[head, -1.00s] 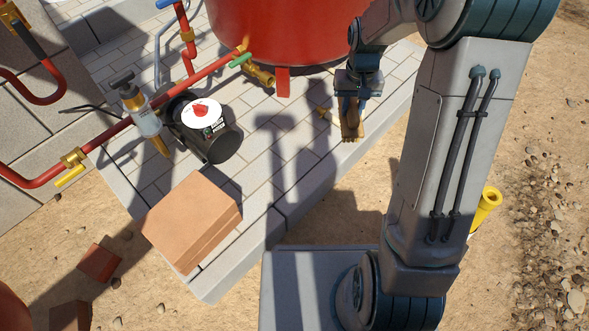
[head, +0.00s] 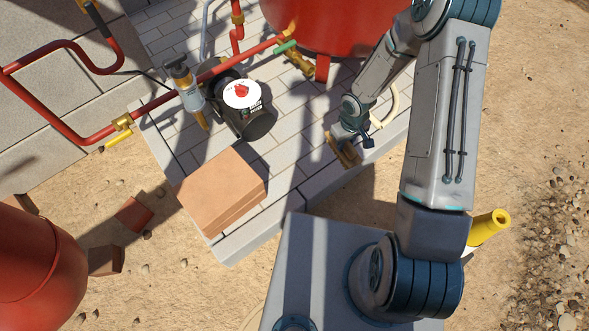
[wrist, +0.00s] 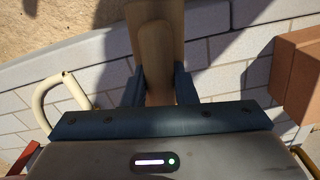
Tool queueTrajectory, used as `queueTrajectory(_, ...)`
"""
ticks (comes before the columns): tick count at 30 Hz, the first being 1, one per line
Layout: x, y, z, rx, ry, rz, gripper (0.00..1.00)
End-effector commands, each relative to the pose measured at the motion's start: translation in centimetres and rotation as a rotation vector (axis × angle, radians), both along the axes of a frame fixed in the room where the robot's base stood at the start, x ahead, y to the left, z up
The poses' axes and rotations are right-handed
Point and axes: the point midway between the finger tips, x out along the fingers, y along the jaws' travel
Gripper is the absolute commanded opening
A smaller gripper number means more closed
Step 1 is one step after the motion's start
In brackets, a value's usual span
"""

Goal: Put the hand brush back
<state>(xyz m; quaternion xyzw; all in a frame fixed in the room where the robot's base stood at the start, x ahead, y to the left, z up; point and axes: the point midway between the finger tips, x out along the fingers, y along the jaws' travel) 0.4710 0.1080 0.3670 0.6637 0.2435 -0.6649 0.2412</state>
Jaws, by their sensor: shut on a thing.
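The hand brush (head: 341,152) is a wooden, tan-brown piece at the end of my arm in the head view. It also fills the top middle of the wrist view (wrist: 156,45). My gripper (wrist: 158,85) is shut on it, with one dark blue finger on each side. In the head view my gripper (head: 347,137) is over the pale paved slab, near its right edge. The brush's bristles are hard to make out, and I cannot tell whether it touches the paving.
A terracotta block (head: 222,188) sits at the slab's front corner. A black pump (head: 243,108) and red pipes (head: 160,100) stand left of my gripper. A red tank (head: 335,22) stands behind. A cream curved handle (wrist: 60,95) is close by. A yellow cone-like thing (head: 489,226) is at right.

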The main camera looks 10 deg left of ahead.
Motion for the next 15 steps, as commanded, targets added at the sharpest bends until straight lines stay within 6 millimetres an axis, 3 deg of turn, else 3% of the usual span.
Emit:
queueTrajectory(6,-3.0,2.4,-1.7,-0.003,0.001,0.124,0.0)
queueTrajectory(15,-4.3,3.6,-2.9,-0.002,-0.002,0.167,0.0)
